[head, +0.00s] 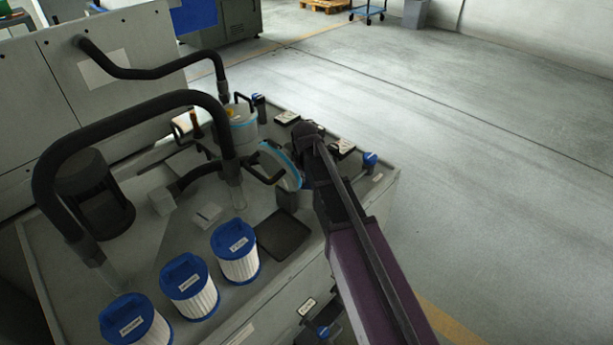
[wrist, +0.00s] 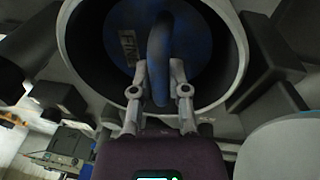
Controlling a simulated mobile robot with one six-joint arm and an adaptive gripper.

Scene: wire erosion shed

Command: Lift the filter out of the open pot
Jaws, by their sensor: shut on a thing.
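The open pot (wrist: 239,48) shows in the wrist view as a pale round rim around a dark inside. The filter (wrist: 201,38) is within that rim, with a blue top, a small label and a raised blue handle. My gripper (wrist: 160,68) has its two fingers closed on the handle, one on each side. How deep the filter sits in the pot I cannot tell. In the head view my arm hides the fingertips and most of the pot. A tilted round lid (head: 282,166) with a light blue edge stands just left of my wrist.
Three blue-topped white filters (head: 236,252) stand at the bench's front left, beside a dark square tray (head: 284,234). A closed round pot (head: 243,127) stands behind the tilted lid. Black hoses (head: 135,105) arch over the left side. Open floor (head: 490,150) lies to the right.

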